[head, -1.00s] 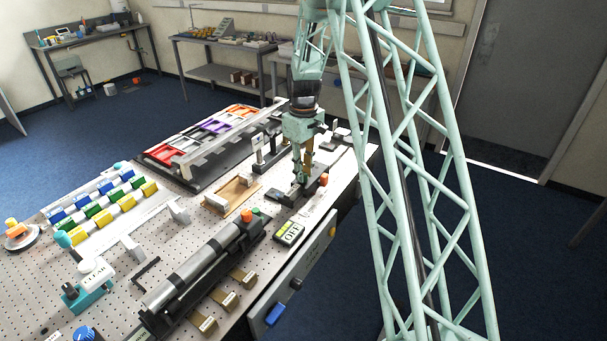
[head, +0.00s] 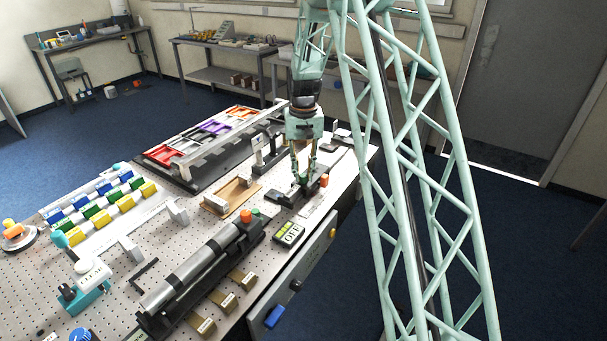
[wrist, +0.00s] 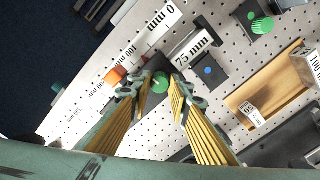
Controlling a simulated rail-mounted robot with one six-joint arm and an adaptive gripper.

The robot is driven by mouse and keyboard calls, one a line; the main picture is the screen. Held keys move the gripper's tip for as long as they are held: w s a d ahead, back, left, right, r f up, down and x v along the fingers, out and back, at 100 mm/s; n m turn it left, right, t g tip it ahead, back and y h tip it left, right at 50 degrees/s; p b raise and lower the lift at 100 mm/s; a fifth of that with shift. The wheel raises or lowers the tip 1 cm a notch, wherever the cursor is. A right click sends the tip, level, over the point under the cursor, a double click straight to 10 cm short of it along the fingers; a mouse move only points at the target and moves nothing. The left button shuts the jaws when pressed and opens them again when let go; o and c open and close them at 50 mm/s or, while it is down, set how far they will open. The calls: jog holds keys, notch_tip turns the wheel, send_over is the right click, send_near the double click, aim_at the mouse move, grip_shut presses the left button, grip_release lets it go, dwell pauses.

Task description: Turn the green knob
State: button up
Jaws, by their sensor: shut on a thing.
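The green knob (wrist: 160,83) shows in the wrist view as a small round green cap on a dark fixture. My gripper (wrist: 161,88) has its two fingers on either side of it, shut on the knob. In the head view my gripper (head: 302,181) points down at a black fixture (head: 289,195) near the table's right edge. The knob itself is hidden there by the fingers.
An orange knob (wrist: 115,76) stands close left of the fingers, and a blue button (wrist: 208,70) sits to the right. A wooden tray (head: 232,195) and a black-and-silver cylinder assembly (head: 200,262) are nearby. Dark floor lies beyond the table edge.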

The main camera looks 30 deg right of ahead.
aim_at(303, 176)
jog(key=shift+m, duration=0.5)
jog(key=o, duration=0.9)
jog(key=shift+c, duration=0.2)
jog(key=shift+r, duration=0.1)
notch_tip(303, 176, up, 12)
dwell(0.4)
dwell(0.5)
